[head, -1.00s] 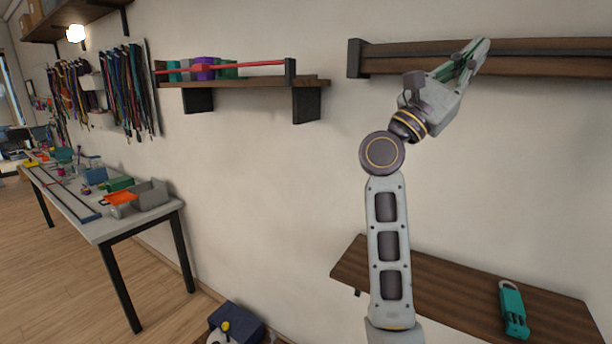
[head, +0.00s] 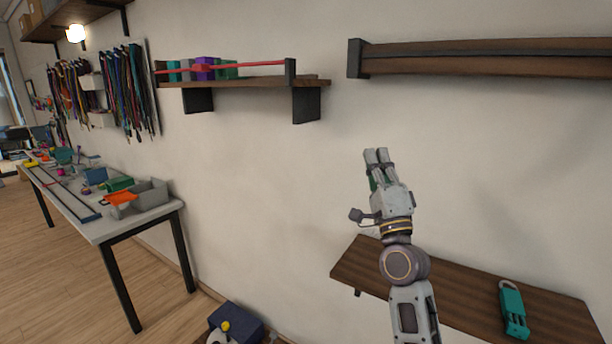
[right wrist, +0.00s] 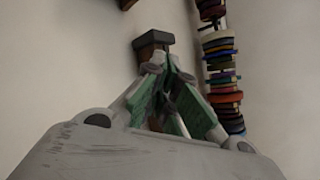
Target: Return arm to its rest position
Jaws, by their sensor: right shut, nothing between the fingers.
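My right gripper (head: 375,156) is in front of the bare wall, above the left part of the low wooden shelf (head: 456,277). It points upward and its two fingers are close together, with nothing between them. In the right wrist view the green-padded fingers (right wrist: 166,75) meet at their tips. My left gripper is not in the head view.
An upper wooden rail (head: 490,58) is on the wall above right. A shelf (head: 250,82) with boxes behind a red bar is at upper left. A teal tool (head: 513,310) lies on the low shelf. A cluttered table (head: 108,228) stands left.

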